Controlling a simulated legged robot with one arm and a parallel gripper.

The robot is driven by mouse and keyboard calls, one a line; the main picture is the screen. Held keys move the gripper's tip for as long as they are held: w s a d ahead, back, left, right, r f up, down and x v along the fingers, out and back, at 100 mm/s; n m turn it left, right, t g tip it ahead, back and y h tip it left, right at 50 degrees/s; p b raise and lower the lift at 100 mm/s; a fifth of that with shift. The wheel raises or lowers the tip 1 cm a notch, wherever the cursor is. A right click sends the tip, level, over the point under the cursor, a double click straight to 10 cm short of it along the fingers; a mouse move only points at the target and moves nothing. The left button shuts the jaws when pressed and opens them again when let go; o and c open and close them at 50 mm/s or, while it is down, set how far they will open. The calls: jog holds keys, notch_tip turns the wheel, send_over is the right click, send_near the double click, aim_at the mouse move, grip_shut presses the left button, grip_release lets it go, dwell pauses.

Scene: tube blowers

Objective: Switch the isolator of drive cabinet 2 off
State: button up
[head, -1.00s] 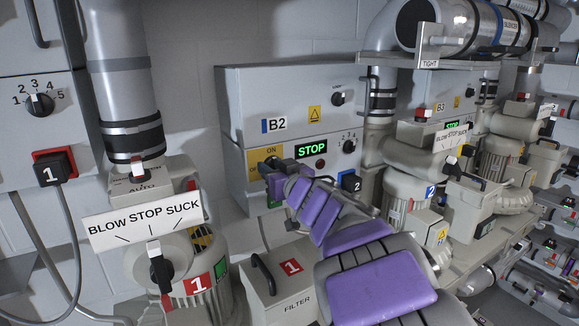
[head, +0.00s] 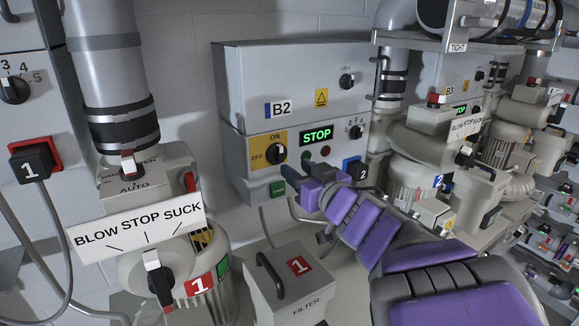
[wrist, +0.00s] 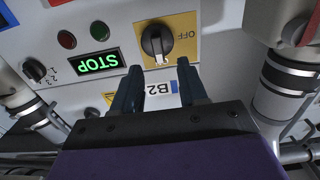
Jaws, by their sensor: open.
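Drive cabinet B2 (head: 345,95) stands against the wall in the head view. Its isolator (head: 278,153) is a black rotary knob on a yellow plate marked ON at the top and OFF at the left. Its white mark looks to point up, toward ON. The wrist view shows the isolator (wrist: 156,42) upside down, just beyond the fingertips. My gripper (head: 297,173) is to the lower right of the knob in the head view. In the wrist view my gripper (wrist: 158,72) is open and empty, its fingers apart from the knob.
A lit STOP display (head: 317,135), a green button (head: 278,189) and a blue-framed plug (head: 352,169) sit near the isolator. The filter box (head: 290,285) and blower 1's BLOW STOP SUCK sign (head: 139,227) stand in front.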

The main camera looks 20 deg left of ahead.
jog(key=p+v, duration=0.4)
jog(key=v, duration=0.7)
jog(key=shift+s+a, duration=0.15)
jog(key=shift+s, duration=0.15)
dwell(0.7)
jog(key=shift+a, duration=0.1)
jog(key=shift+a, duration=0.35)
jog(key=shift+f, duration=0.15)
